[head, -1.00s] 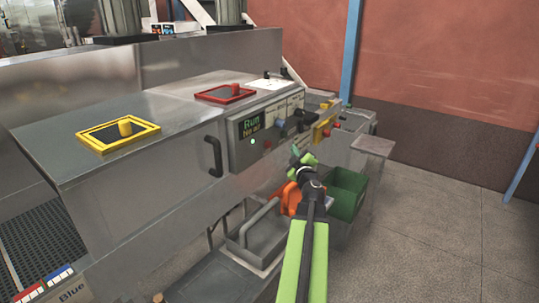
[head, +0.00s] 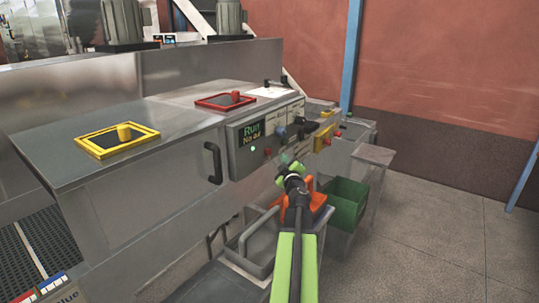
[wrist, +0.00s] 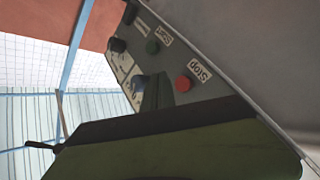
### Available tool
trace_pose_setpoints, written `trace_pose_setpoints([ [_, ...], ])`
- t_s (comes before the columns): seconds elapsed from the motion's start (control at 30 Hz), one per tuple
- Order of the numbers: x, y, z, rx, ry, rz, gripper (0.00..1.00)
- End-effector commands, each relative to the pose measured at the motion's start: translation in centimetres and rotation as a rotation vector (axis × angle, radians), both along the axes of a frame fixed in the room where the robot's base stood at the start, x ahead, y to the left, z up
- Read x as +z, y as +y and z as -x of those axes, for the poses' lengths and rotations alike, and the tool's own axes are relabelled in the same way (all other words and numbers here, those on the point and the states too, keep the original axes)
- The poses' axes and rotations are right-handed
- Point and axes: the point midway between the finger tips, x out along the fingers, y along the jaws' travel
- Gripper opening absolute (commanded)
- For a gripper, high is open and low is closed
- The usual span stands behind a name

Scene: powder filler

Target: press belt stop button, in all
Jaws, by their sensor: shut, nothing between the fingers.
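A red button (wrist: 183,84) labelled "Stop" shows on the grey control panel in the wrist view. In the head view, a red button (head: 267,152) sits on the panel (head: 246,160), below and right of the lit display (head: 251,131). My gripper (head: 283,173) is shut and empty, in front of the panel's lower edge, below and right of that red button. It appears apart from the button, though the exact gap is unclear. Dark green gripper parts (wrist: 170,150) fill the lower wrist view.
Blue (head: 281,132) and black (head: 305,127) controls are right of the display. A yellow panel (head: 322,140) is farther right. An orange object (head: 317,200), a green bin (head: 347,202) and a metal tray (head: 258,262) are below. Floor at right is clear.

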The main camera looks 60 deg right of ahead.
Motion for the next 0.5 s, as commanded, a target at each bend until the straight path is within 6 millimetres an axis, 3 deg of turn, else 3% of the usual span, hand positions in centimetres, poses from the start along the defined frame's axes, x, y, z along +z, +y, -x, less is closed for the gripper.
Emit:
trace_pose_setpoints([
  [0.2,0.0,-0.1,-2.6,-0.001,-0.001,0.001,0.0],
  [0.5,0.0,-0.1,-3.4,-0.001,0.0,0.0,0.0],
])
